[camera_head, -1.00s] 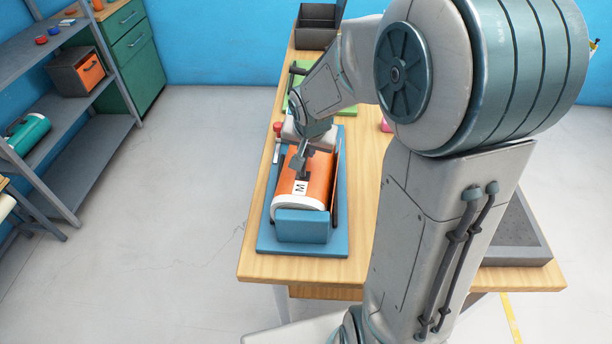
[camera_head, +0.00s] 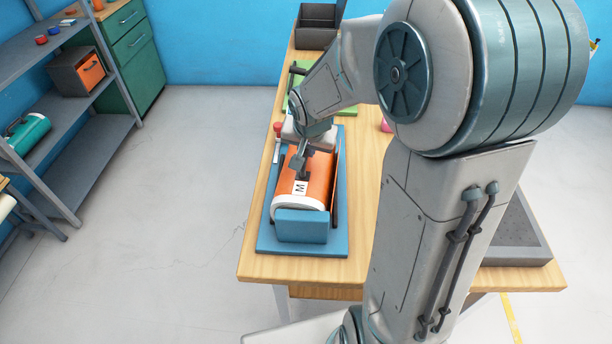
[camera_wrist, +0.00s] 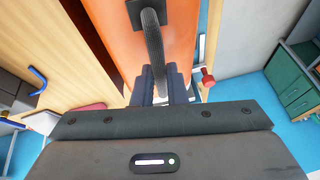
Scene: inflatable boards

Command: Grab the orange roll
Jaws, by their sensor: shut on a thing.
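The orange roll (camera_head: 320,184) lies in a blue cradle (camera_head: 302,227) on the wooden table, with a white end and an "M" label facing the near side. My gripper (camera_head: 301,168) is over the top of the roll. In the wrist view, the orange roll (camera_wrist: 177,50) fills the upper middle, and a dark strap handle (camera_wrist: 154,45) runs along it. My gripper (camera_wrist: 162,80) is shut on this handle, its two blue-grey fingers on either side of it. The roll still rests in the cradle.
The wooden table (camera_head: 262,240) has a dark open bin (camera_head: 316,38) at its far end and a grey tray (camera_head: 520,235) at right. A red knob (camera_head: 277,127) stands beside the cradle. A grey shelf (camera_head: 75,185) is at left, with clear floor between.

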